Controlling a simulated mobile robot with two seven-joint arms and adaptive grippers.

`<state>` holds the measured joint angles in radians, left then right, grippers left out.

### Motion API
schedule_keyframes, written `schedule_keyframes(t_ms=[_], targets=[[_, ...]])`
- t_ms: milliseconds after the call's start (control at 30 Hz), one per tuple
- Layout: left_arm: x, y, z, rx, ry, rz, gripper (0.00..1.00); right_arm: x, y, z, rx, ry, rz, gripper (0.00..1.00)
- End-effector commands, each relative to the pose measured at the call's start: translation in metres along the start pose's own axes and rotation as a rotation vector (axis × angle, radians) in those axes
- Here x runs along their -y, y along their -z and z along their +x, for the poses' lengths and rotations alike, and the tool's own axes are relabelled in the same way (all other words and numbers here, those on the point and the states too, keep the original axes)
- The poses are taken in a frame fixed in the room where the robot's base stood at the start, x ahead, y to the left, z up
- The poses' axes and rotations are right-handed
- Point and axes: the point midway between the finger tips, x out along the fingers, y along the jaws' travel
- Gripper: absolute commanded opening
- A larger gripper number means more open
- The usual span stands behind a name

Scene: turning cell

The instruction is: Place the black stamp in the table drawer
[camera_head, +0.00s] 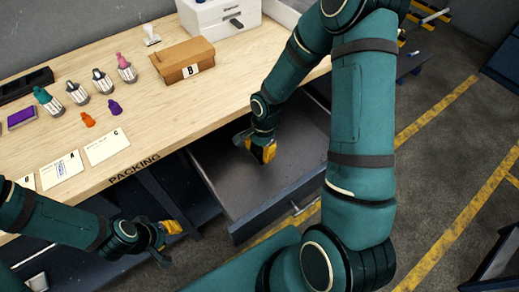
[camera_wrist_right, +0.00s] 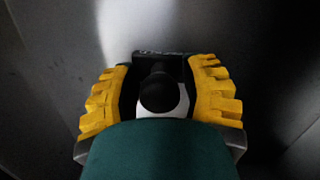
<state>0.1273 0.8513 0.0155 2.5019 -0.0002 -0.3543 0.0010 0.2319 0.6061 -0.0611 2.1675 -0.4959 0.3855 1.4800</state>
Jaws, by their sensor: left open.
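The black stamp (camera_wrist_right: 157,95), with a round black knob and a white part below it, is between the yellow fingers of my right gripper (camera_wrist_right: 160,88), which looks shut on it. In the head view my right gripper (camera_head: 264,152) reaches down into the open table drawer (camera_head: 235,190); the stamp is mostly hidden there. I cannot tell whether the stamp touches the drawer floor. My left gripper (camera_head: 170,240) is open and empty, in front of the table and left of the drawer.
The packing table (camera_head: 225,90) carries several stamps, ink bottles, cards, a purple pad (camera_head: 21,117), a cardboard box (camera_head: 183,60) and a white box (camera_head: 218,14). The drawer's visible floor is otherwise clear. My right arm crosses above its right side.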

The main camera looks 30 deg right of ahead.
Motion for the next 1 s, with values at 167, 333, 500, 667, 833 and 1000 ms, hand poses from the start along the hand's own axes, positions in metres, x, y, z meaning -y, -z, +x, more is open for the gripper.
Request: schedule_keyframes(t_ms=[167,333,500,667,833,1000], targets=[[0.000,0.000,0.000,0.000,0.000,0.000,0.41,0.000,0.000,-0.001,0.000,0.000,0.000,0.46],[-0.001,0.000,-0.002,0.000,0.000,0.000,0.41,0.000,0.000,-0.002,0.000,0.000,0.000,0.46],[-0.003,-0.001,-0.009,0.003,0.000,-0.001,0.41,0.001,0.000,-0.020,-0.003,0.004,0.001,0.46],[-0.006,-0.001,-0.017,0.007,0.000,-0.001,0.41,0.001,0.000,-0.054,-0.004,0.004,0.000,0.46],[-0.009,-0.002,-0.025,0.011,-0.001,-0.002,0.41,0.001,0.000,-0.088,-0.003,0.003,0.000,0.46],[-0.011,-0.003,-0.029,0.014,-0.001,-0.002,0.41,0.001,-0.001,-0.112,-0.002,0.000,0.000,0.46]])
